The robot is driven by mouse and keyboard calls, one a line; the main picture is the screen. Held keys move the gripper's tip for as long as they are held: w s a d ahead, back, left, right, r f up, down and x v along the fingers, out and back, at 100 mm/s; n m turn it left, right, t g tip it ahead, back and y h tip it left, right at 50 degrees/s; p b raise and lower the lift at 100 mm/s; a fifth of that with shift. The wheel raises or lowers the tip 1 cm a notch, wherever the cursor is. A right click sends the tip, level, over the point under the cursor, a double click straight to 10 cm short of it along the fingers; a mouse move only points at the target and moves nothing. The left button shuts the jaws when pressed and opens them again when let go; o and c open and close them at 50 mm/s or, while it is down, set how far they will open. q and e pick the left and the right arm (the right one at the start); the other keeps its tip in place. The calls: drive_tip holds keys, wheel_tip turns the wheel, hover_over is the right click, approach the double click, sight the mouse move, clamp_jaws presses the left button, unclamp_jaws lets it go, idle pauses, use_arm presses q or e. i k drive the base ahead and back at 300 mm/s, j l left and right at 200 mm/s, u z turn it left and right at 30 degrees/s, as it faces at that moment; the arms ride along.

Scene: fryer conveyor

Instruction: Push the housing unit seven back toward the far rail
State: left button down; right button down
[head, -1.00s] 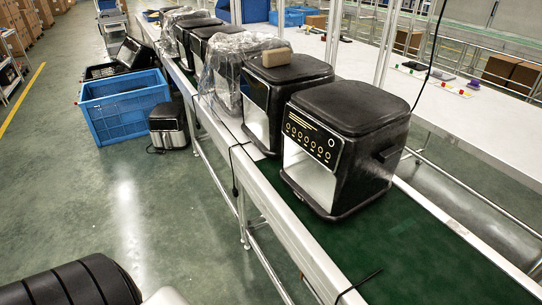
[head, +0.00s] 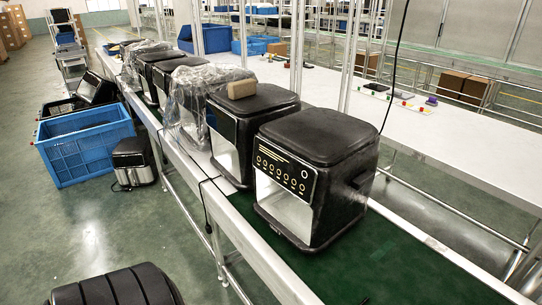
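Several black air-fryer housings stand upright in a row on the green conveyor belt (head: 390,265) in the head view. The nearest housing (head: 318,135) has a dark panel with yellow marks and a silver front. Behind it is another housing (head: 259,104) with a tan block (head: 241,88) on top. Then come a housing in clear plastic wrap (head: 192,100) and more housings farther back (head: 172,70). I cannot tell which is unit seven. The far rail (head: 450,254) runs along the belt's right side. Neither gripper is in view.
The near rail (head: 232,232) edges the belt on the left. A loose black cable (head: 205,205) hangs over it. A blue crate (head: 88,150) and a small appliance (head: 133,160) stand on the floor. A white table (head: 455,150) lies beyond the far rail.

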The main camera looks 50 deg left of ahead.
sight(314, 168)
drive_tip(key=j+z, duration=0.2)
drive_tip(key=j, duration=0.5)
drive_tip(key=j+z, duration=0.25)
drive_tip(key=j, duration=0.4)
drive_tip(key=k+j+z, duration=0.2)
drive_tip(key=j, duration=0.5)
drive_tip(key=i, duration=0.1)
